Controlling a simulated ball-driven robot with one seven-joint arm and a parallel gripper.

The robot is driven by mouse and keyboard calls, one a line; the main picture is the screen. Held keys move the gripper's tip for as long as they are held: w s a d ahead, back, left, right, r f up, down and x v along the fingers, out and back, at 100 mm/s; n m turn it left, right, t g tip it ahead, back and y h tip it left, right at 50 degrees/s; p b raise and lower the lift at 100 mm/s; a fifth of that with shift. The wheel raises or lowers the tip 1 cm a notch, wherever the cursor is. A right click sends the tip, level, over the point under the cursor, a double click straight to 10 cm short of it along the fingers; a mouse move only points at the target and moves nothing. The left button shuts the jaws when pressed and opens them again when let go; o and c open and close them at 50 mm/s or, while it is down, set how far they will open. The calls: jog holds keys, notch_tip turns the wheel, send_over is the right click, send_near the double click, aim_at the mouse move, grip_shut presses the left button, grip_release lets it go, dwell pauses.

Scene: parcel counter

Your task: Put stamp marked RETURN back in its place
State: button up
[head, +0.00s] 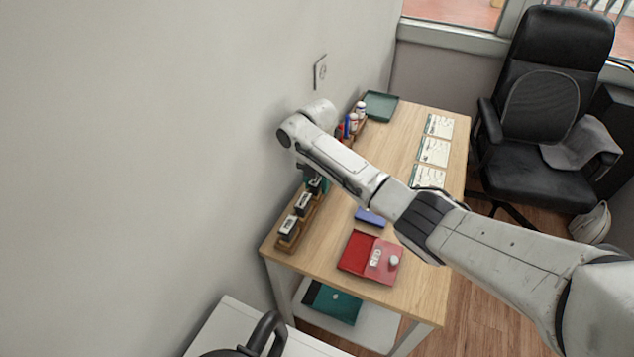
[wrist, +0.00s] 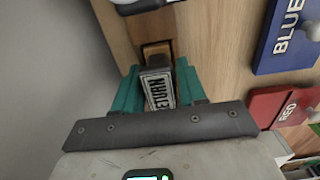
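The stamp marked RETURN (wrist: 158,91) shows its label in the wrist view, with the first letter hidden. My gripper (wrist: 158,72) has its teal fingers on both sides of this stamp and appears shut on it. In the head view my gripper (head: 316,184) is low over the wooden stamp rack (head: 290,243) along the wall. A brown part of the rack (wrist: 156,48) shows just beyond the stamp. I cannot tell whether the stamp is seated in the rack or held just above it. Other black-and-white stamps (head: 289,226) stand in the rack's near part.
A red ink pad (head: 357,252) lies open near the front of the desk. A blue pad (head: 369,217) is partly behind my arm. Papers (head: 433,151) lie along the right edge. A green tray (head: 380,106) and small bottles (head: 360,109) are at the back.

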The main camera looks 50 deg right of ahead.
jog(key=shift+o, duration=0.7)
jog(key=shift+r+p, duration=2.4)
jog(key=shift+r, duration=0.25)
jog(key=shift+o, duration=0.3)
jog(key=o, duration=0.5)
notch_tip(320, 180, up, 11)
jog(key=b, duration=0.1)
jog(key=shift+f, duration=0.15)
